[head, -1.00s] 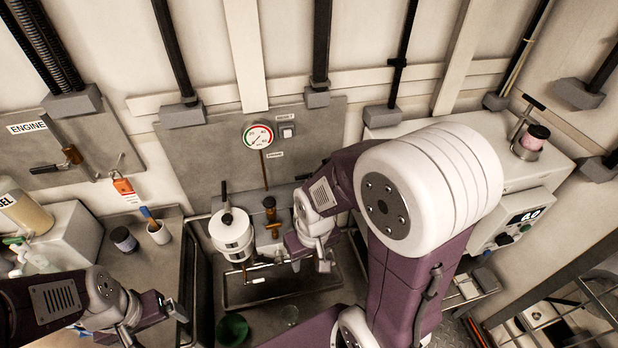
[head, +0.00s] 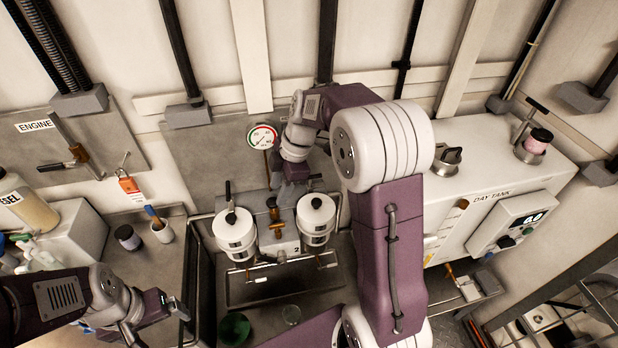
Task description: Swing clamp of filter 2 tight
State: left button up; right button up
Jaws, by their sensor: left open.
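Filter 2 (head: 316,218) is the right one of two white canisters, beside a "2" mark on the housing. A small dark clamp handle (head: 315,178) shows at its top, lying roughly level. Filter 1 (head: 234,232) stands to its left with its dark handle upright. My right gripper (head: 284,190) points down just left of filter 2's top, behind and above the brass valve. Its fingertips are small and partly hidden, so I cannot tell whether they touch the clamp. My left gripper (head: 180,312) is open and empty at the lower left, away from the filters.
A gauge (head: 262,136) is on the back plate behind the filters. A brass valve (head: 274,212) stands between the canisters. A green bowl (head: 234,328) sits in the tray in front. The day tank (head: 490,190) is at the right, beyond my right arm.

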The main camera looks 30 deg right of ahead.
jog(key=w+d+n, duration=0.1)
jog(key=w+d, duration=0.3)
jog(key=w, duration=0.2)
jog(key=m+t, duration=0.1)
jog(key=m, duration=0.1)
send_near(310, 177)
jog(key=f, duration=0.2)
jog(key=shift+y, duration=0.4)
jog(key=p+x, duration=0.1)
jog(key=x, duration=0.1)
jog(key=p+x, duration=0.1)
jog(key=x, duration=0.2)
jog(key=p+x, duration=0.1)
jog(key=x, duration=0.2)
jog(key=shift+w+d, duration=0.15)
jog(key=shift+w, duration=0.2)
jog(key=shift+a+f, duration=0.25)
jog(key=shift+f, duration=0.1)
jog(key=shift+w, duration=0.1)
grip_shut()
